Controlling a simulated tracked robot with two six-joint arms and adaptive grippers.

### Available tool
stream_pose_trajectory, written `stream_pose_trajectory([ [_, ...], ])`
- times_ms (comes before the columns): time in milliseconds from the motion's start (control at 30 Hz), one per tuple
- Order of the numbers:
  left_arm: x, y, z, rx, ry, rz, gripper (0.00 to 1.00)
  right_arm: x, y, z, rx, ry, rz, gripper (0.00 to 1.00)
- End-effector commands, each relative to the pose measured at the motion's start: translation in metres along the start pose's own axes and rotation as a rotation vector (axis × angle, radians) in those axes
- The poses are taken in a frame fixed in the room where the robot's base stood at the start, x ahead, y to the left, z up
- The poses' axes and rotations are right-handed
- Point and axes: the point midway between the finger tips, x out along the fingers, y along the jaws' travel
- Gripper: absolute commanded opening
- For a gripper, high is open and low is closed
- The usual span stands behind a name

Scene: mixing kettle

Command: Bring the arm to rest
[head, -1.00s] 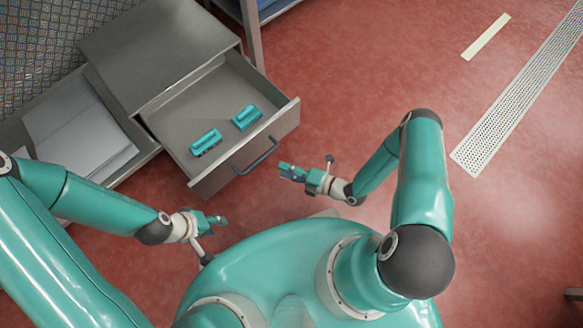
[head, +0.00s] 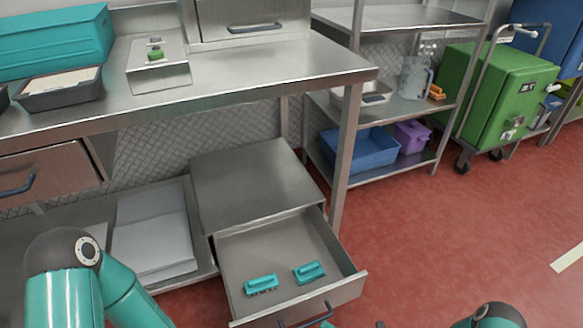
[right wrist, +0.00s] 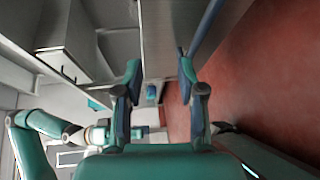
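My right gripper (right wrist: 159,75) shows in the right wrist view with its two fingers apart and nothing held between them. Two teal handled tools (head: 261,285) (head: 309,272) lie apart in the open drawer (head: 285,245).
The steel drawer cabinet (head: 255,180) stands under a steel worktable (head: 240,75). Its drawer juts forward with a blue handle (head: 306,316). A shelf rack (head: 395,108) holds a blue bin (head: 358,150) and a purple one (head: 411,136). Red floor (head: 450,230) at the right is clear.

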Motion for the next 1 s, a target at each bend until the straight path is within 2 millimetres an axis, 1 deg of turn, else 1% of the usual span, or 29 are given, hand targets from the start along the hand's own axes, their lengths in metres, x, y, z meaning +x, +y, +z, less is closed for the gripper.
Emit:
stream_pose_trajectory([
  [33, 0.0, 0.0, 0.0, 0.0, 0.0, 0.0, 0.4, 0.013, 0.025, 0.006, -0.037, 0.025, -0.004, 0.39],
  [100, 0.0, 0.0, 0.0, 0.0, 0.0, 0.0, 0.4, 0.03, 0.052, 0.013, -0.019, 0.031, -0.064, 0.39],
  [167, 0.0, 0.0, 0.0, 0.0, 0.0, 0.0, 0.4, 0.041, 0.067, 0.015, 0.1, 0.013, -0.154, 0.39],
  [200, 0.0, 0.0, 0.0, 0.0, 0.0, 0.0, 0.4, 0.044, 0.074, 0.015, 0.21, -0.013, -0.217, 0.39],
  [267, 0.0, 0.0, 0.0, 0.0, 0.0, 0.0, 0.4, 0.044, 0.079, 0.011, 0.4, -0.069, -0.315, 0.39],
  [300, 0.0, 0.0, 0.0, 0.0, 0.0, 0.0, 0.4, 0.04, 0.08, 0.007, 0.536, -0.117, -0.376, 0.39],
  [367, 0.0, 0.0, 0.0, 0.0, 0.0, 0.0, 0.4, 0.032, 0.08, 0.001, 0.744, -0.203, -0.458, 0.39],
  [400, 0.0, 0.0, 0.0, 0.0, 0.0, 0.0, 0.4, 0.023, 0.078, -0.005, 0.888, -0.271, -0.51, 0.39],
  [467, 0.0, 0.0, 0.0, 0.0, 0.0, 0.0, 0.4, 0.008, 0.074, -0.015, 1.108, -0.386, -0.575, 0.39],
  [500, 0.0, 0.0, 0.0, 0.0, 0.0, 0.0, 0.4, -0.004, 0.069, -0.022, 1.255, -0.473, -0.612, 0.39],
  [567, 0.0, 0.0, 0.0, 0.0, 0.0, 0.0, 0.4, -0.022, 0.063, -0.034, 1.468, -0.609, -0.656, 0.39],
  [600, 0.0, 0.0, 0.0, 0.0, 0.0, 0.0, 0.4, -0.035, 0.058, -0.042, 1.599, -0.702, -0.676, 0.39],
  [700, 0.0, 0.0, 0.0, 0.0, 0.0, 0.0, 0.4, -0.062, 0.046, -0.063, 1.884, -0.926, -0.705, 0.39],
  [833, 0.0, 0.0, 0.0, 0.0, 0.0, 0.0, 0.4, -0.084, 0.038, -0.084, 2.152, -1.17, -0.699, 0.39],
  [900, 0.0, 0.0, 0.0, 0.0, 0.0, 0.0, 0.4, -0.09, 0.036, -0.089, 2.264, -1.28, -0.67, 0.39],
  [1000, 0.0, 0.0, 0.0, 0.0, 0.0, 0.0, 0.4, -0.093, 0.036, -0.094, 2.394, -1.394, -0.619, 0.39],
])
